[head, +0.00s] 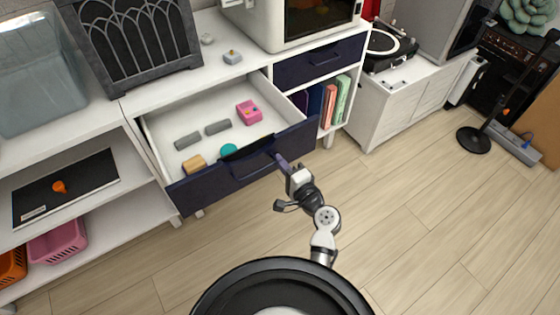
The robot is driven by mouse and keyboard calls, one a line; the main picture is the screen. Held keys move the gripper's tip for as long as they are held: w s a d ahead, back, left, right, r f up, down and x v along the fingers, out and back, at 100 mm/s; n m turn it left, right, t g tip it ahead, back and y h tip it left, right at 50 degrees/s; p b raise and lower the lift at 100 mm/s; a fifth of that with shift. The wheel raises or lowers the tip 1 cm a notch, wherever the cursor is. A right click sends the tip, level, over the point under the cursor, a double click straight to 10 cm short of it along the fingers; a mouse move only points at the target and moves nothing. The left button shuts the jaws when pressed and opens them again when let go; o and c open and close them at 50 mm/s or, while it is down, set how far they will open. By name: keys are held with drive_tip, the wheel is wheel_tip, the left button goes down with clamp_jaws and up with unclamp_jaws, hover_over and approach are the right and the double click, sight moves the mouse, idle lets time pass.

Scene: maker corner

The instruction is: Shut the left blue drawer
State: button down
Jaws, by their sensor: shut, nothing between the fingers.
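The left blue drawer (208,195) is pulled out of the white cabinet. Its dark blue front has a bar handle, and its white inside is in full view. Inside lie a pink box-like item (249,111), two grey cylinders (188,141), a tan block (194,165) and a teal round item (229,150). My gripper (279,158) is shut and empty at the right part of the drawer front, close to the right end of the handle. I cannot tell whether it touches the front.
A second blue drawer (319,63) at the right is closed, above books (330,104). Open shelves at the left hold a pink basket (58,243). A turntable (390,43) stands at the right on a white cabinet.

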idle(0.4)
drive_tip(key=b, duration=0.6)
hover_over(235, 117)
drive_tip(key=shift+s+d, duration=0.3)
drive_tip(key=shift+s, duration=0.05)
drive_tip(key=shift+w+a+b, duration=0.25)
drive_tip(key=shift+w+b, duration=0.05)
drive_tip(key=shift+w, duration=0.1)
drive_tip(key=shift+w+r, duration=0.1)
drive_tip(key=shift+r, duration=0.25)
drive_tip(key=shift+a, duration=0.1)
